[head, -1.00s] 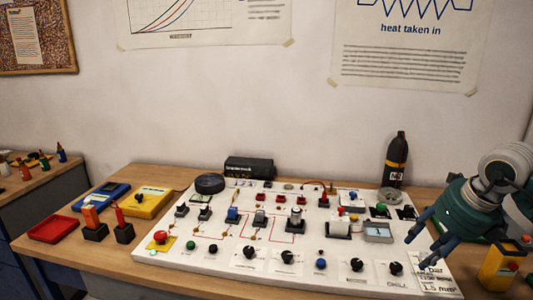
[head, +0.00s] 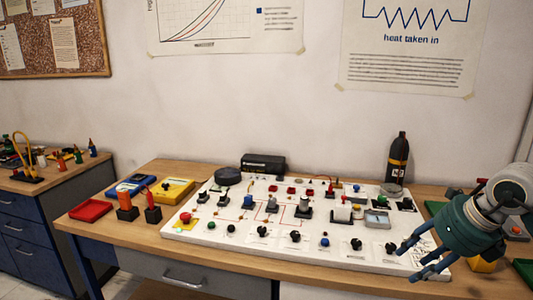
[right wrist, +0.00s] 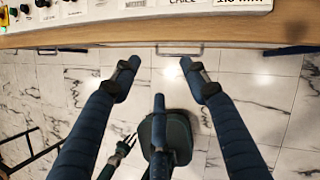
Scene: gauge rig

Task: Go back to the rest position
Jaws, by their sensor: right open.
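My right gripper (head: 412,262) is at the right of the head view, in front of the right end of the white gauge board (head: 345,260). It is open and empty. In the right wrist view its spread fingers (right wrist: 158,80) hang over the marble floor, just off the table's front edge, with nothing between them. The board carries several knobs, switches and small meters, and its near edge shows at the top of the right wrist view. The gripper hides part of the board's right corner.
The wooden table (head: 140,236) holds a red tray (head: 91,210), a yellow box (head: 172,190) and a blue box (head: 131,185) at left. A dark bottle (head: 397,160) stands behind the board. A yellow item (head: 481,266) is beside my right gripper.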

